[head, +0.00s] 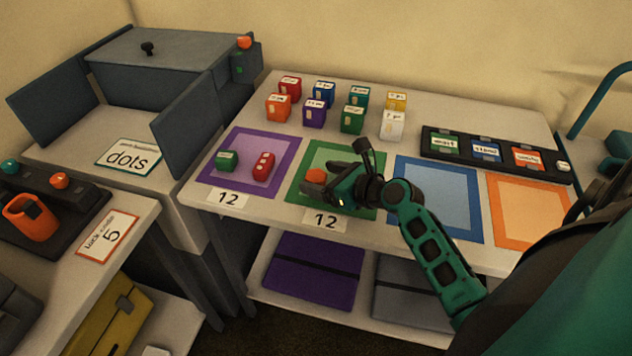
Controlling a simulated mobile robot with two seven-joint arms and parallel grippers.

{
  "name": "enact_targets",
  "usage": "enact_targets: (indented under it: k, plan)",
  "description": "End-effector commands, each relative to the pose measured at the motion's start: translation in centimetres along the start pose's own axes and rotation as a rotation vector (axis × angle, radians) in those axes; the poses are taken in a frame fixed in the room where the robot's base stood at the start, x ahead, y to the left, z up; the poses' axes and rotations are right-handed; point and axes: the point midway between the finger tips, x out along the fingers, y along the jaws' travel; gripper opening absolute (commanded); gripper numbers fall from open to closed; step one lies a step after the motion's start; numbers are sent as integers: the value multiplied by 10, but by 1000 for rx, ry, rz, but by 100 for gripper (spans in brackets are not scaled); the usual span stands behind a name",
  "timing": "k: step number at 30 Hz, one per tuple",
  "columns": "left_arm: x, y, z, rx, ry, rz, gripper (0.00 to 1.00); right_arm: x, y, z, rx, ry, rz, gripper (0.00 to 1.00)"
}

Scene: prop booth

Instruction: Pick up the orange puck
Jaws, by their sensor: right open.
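The orange puck (315,176) lies on the green-bordered mat (312,152) on the white table. My right gripper (328,178) is low over that mat, reaching in from the right. Its jaws are open and its dark fingertips are at the puck, which shows at their left end. Part of the puck is hidden by the fingers, and I cannot tell whether they touch it. My left gripper is not in view.
A purple mat (287,143) on the left holds a green block (227,161) and a red block (263,166). Several labelled cubes stand behind. A blue mat (437,200), an orange mat (528,212) and a dark tray (437,142) are on the right.

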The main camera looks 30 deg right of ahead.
Motion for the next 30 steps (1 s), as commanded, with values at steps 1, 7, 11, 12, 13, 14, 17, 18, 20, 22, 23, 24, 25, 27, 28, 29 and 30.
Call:
enact_targets:
  k: [1, 7, 11, 12, 13, 14, 17, 18, 20, 22, 23, 24, 25, 27, 28, 29, 30]
  plan:
    - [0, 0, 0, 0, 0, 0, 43, 2, 0, 0, 0, 0, 0, 78]
    - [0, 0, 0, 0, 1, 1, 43, 3, 0, 0, 0, 0, -1, 78]
    - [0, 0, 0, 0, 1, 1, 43, 2, 0, 0, 0, 0, -1, 67]
    - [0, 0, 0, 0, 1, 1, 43, 2, 0, 0, 0, 0, -1, 63]
    - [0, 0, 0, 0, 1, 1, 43, 2, 0, 0, 0, 0, -1, 60]
    - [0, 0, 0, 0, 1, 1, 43, 2, 0, 0, 0, 0, -1, 57]
    - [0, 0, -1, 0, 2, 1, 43, 2, 0, 0, 0, 0, -1, 48]
    - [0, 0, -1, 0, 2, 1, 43, 2, 0, 0, 0, 0, -1, 44]
    - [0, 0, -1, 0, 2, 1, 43, 2, 0, 0, 0, 0, -1, 38]
    - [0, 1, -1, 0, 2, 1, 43, 2, 0, 0, 0, 0, -1, 32]
    - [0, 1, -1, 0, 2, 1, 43, 2, 0, 0, 0, 0, -1, 29]
    - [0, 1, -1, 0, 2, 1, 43, 2, 0, 0, 0, 0, -1, 25]
    - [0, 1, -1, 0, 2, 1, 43, 2, 0, 0, 0, 0, -1, 22]
    - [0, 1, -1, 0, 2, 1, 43, 2, 0, 0, 0, -1, -1, 16]
    - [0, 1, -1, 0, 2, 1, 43, 2, 0, 0, 0, -1, -1, 16]
    - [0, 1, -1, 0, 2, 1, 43, 2, 0, 0, 0, -1, -1, 16]
    - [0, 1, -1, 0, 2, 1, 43, 2, 0, 0, 0, -1, -1, 16]
